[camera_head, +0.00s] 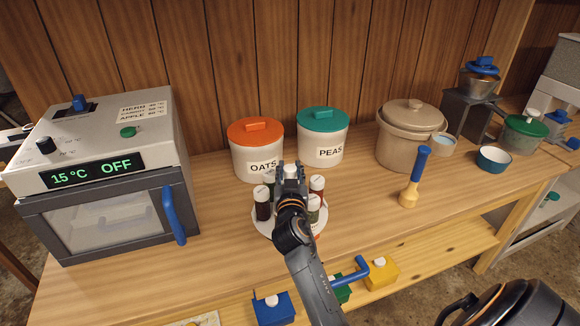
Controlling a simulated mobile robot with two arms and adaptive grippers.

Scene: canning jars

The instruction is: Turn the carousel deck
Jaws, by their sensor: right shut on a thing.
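The carousel deck (262,223) is a round white tray on the wooden counter, in front of the oats and peas canisters. It bears several small spice jars with white caps, such as a dark jar (262,208) at left and a red jar (317,188) at right. My right gripper (291,168) reaches over the deck from the front and is shut at its back side. A white cap shows between its fingers, seemingly that of a back jar. The gripper and arm hide the deck's middle. My left gripper is not in view.
An oven (105,180) reading 15 °C OFF stands at left. The orange-lidded oats canister (257,159) and teal-lidded peas canister (322,145) stand close behind. A beige crock (398,145) and blue-handled tool (415,178) are at right. Counter is clear between oven and deck.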

